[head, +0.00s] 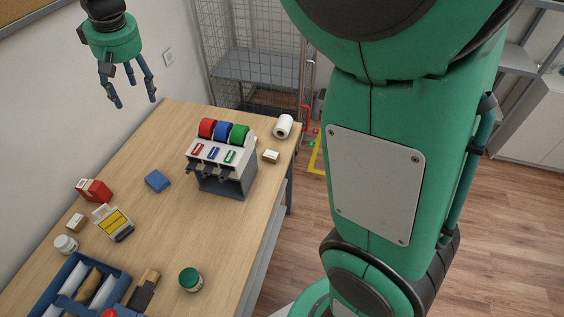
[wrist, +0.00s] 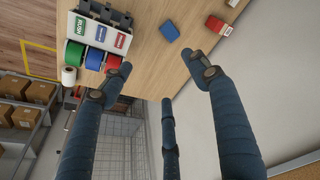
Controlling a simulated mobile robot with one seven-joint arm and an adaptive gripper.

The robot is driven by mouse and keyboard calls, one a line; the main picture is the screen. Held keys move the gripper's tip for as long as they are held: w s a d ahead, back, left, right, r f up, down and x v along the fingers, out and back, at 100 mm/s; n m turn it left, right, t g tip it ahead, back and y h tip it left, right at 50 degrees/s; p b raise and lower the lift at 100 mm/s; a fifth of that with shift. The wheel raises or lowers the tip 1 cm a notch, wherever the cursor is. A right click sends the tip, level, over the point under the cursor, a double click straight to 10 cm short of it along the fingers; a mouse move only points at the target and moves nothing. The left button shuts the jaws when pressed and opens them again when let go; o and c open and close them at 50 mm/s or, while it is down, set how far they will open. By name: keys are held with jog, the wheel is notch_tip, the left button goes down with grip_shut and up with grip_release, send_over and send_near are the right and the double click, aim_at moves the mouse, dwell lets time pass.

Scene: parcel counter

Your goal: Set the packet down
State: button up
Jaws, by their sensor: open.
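My gripper (head: 128,97) hangs open and empty at the upper left of the head view, above the far left side of the counter. In the wrist view its spread fingers (wrist: 163,70) hold nothing between them. A small flat blue packet (head: 157,181) lies on the counter top, apart from the gripper. It also shows in the wrist view (wrist: 170,33), beyond the fingertips. A red and white box (head: 93,190) stands near the wall to its left. I cannot tell for certain which of the loose items the task's packet is.
A grey dispenser (head: 218,177) with red, blue and green rolls stands near the right edge, with a white roll (head: 283,126) behind. A yellow-labelled item (head: 113,222), a white jar (head: 66,244), a green-lidded jar (head: 190,279) and a blue crate (head: 57,280) are nearer.

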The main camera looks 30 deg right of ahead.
jog(key=s+d+m+t, duration=0.1)
jog(key=s+d+m, duration=0.1)
jog(key=s+d, duration=0.95)
jog(key=s+d+m+t, duration=0.1)
jog(key=s+d, duration=0.7)
jog(key=s, duration=0.7)
jog(key=s+d+f+m+h, duration=0.1)
jog(key=s+d+f, duration=0.3)
jog(key=s, duration=0.5)
jog(key=shift+s+f+m+t, duration=0.2)
jog(key=shift+f+m+t, duration=0.05)
jog(key=shift+m+t, duration=0.15)
notch_tip(320, 180, down, 6)
jog(key=b, duration=0.6)
jog(key=shift+f, duration=0.2)
